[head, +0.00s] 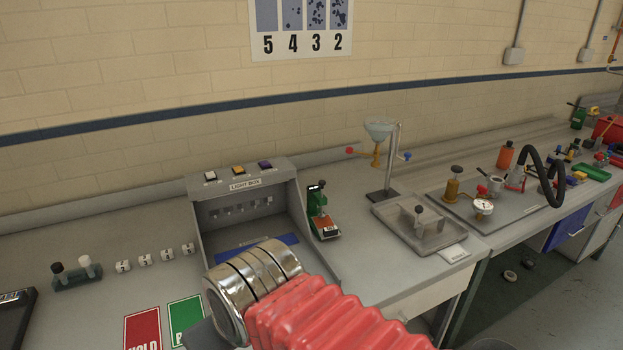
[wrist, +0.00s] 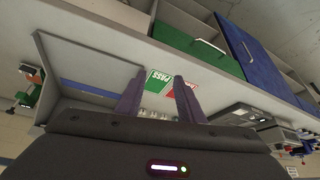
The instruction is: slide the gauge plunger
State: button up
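In the head view I cannot make out the fingers.
The light box (head: 242,205) stands left of the device. A round dial (head: 483,207) sits by a brass pump farther right. Green (head: 185,318) and red cards (head: 142,328) lie front left.

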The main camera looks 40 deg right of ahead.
jog(key=w+d+m+t+y, duration=0.1)
jog(key=w+d+m+y, duration=0.3)
jog(key=w+d+m, duration=0.45)
jog(key=w+d+m+t+y, duration=0.1)
jog(key=w+d+m+y, duration=0.35)
jog(key=w+m, duration=0.6)
jog(key=s+d+m+t+h, duration=0.1)
jog(key=d+m+t+h, duration=0.2)
jog(key=d, duration=1.5)
jog(key=s+d+f+m+t+h, duration=0.1)
jog(key=d+m+t+h, duration=0.3)
jog(key=d+m, duration=0.9)
jog(key=d+t, duration=0.3)
jog(key=d, duration=0.2)
jog(key=shift+f, duration=0.3)
jog(key=shift+w, duration=0.2)
jog(key=w, duration=0.9)
jog(key=w+a, duration=0.1)
jog(key=w, duration=0.3)
jog(key=shift+w, duration=0.25)
